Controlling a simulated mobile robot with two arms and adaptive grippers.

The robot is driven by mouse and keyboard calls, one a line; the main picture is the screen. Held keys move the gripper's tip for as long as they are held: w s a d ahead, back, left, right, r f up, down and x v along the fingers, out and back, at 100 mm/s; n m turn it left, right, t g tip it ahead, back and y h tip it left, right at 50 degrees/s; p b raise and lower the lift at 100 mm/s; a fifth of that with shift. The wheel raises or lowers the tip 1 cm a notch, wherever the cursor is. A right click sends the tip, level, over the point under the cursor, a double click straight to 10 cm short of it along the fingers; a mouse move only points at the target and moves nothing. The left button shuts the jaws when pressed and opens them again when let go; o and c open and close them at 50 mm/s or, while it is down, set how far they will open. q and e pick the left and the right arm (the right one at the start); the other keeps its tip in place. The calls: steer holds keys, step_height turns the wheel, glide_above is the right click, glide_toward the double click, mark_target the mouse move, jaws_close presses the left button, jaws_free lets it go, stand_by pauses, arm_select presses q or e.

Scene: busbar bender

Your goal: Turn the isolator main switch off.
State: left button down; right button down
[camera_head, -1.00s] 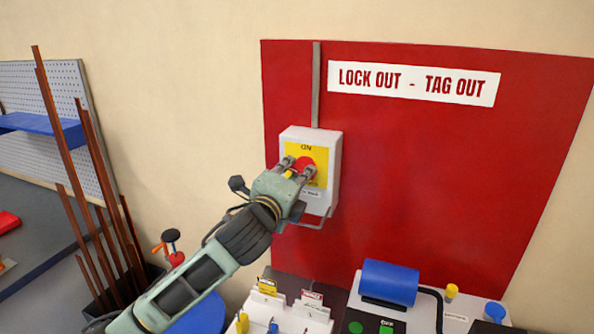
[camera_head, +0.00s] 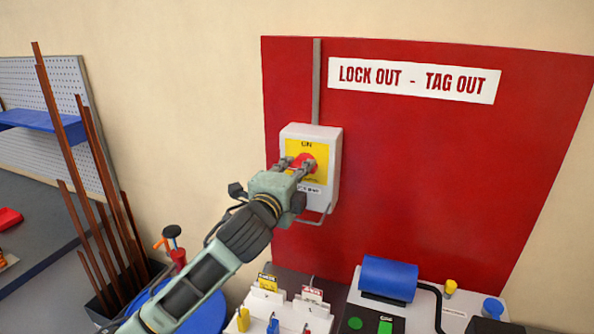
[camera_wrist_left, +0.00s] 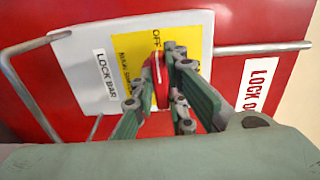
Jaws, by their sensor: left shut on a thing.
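The isolator main switch is a light grey box (camera_head: 332,165) on the red wall board. Its yellow face plate (camera_head: 318,149) carries an ON label at the top and a red rotary knob (camera_head: 303,159). My left gripper (camera_head: 296,166) is at the front of the box with a finger on either side of the knob. In the left wrist view the fingers are shut on the red knob (camera_wrist_left: 161,82), beside the OFF label. The fingers partly hide the knob and the lower plate. My right gripper is not in view.
A metal lock bar (camera_head: 318,219) hangs below the box. Below the board are a blue cylinder (camera_head: 388,278) and a white holder with tagged pieces (camera_head: 268,297). Copper bars (camera_head: 88,165) stand at the left.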

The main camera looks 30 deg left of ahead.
arm_select(q)
steer(key=c, duration=1.8)
jaws_free()
steer(key=shift+o, duration=0.2)
steer(key=v, duration=0.7)
steer(key=shift+s, duration=0.25)
steer(key=shift+f, duration=0.15)
